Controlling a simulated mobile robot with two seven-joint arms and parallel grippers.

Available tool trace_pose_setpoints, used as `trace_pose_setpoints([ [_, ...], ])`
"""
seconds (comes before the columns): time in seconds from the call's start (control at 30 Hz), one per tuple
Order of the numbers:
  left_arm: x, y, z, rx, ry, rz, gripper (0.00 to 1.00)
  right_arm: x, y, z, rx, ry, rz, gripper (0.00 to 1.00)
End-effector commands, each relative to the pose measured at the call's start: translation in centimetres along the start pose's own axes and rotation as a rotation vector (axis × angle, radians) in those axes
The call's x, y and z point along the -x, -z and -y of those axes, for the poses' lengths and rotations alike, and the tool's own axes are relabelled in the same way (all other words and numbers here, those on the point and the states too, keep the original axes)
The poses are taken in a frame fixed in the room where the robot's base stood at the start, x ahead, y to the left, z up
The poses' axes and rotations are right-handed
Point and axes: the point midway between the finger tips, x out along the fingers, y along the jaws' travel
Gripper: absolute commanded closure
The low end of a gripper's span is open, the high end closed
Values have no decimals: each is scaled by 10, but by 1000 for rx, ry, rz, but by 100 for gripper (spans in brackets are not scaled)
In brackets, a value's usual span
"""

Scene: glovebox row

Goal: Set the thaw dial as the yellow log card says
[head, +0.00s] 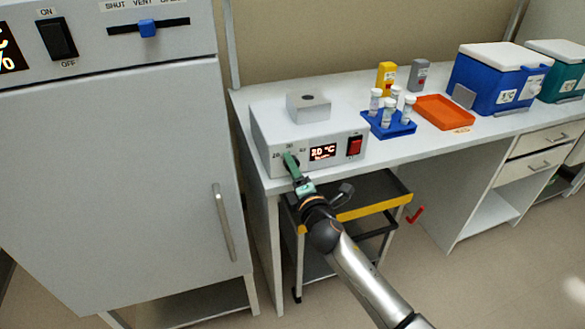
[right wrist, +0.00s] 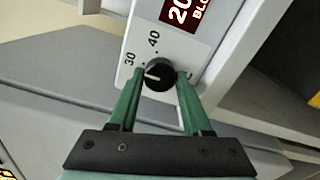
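The thaw block (head: 275,148) is a white box at the left end of the bench, with a dial and a lit display (head: 323,152) that reads about 20 °C. In the right wrist view, the black dial (right wrist: 160,75) has a white pointer mark towards the left; the panel marks 30 and 40 show beside it. My right gripper (head: 290,160) is at the dial, with its green fingers (right wrist: 160,80) on either side; I cannot tell whether they press on it. I cannot make out a readable yellow log card. My left gripper is out of view.
A red switch (head: 354,146) is right of the display. A blue rack (head: 390,128) with several tubes, an orange tray (head: 446,112), a yellow container (head: 386,78) and a blue cooler (head: 490,80) stand farther right. A large grey cabinet (head: 110,180) is close on the left.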

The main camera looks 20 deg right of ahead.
Motion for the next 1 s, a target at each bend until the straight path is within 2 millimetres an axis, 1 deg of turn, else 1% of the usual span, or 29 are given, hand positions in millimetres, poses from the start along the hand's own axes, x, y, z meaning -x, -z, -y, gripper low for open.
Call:
trace_pose_setpoints([
  [0.03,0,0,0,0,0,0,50,0,0,0,0,1,0,44],
  [0.2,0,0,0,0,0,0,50,0,0,0,1,0,0,25],
  [0.47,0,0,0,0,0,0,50,0,0,0,1,0,0,24],
  [0.57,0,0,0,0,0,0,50,4,0,0,2,0,0,24],
  [0.67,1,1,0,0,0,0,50,15,0,0,2,0,-1,24],
  [0.77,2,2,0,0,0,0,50,31,0,0,2,1,-1,24],
  [1.0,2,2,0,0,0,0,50,81,0,1,1,2,-2,24],
])
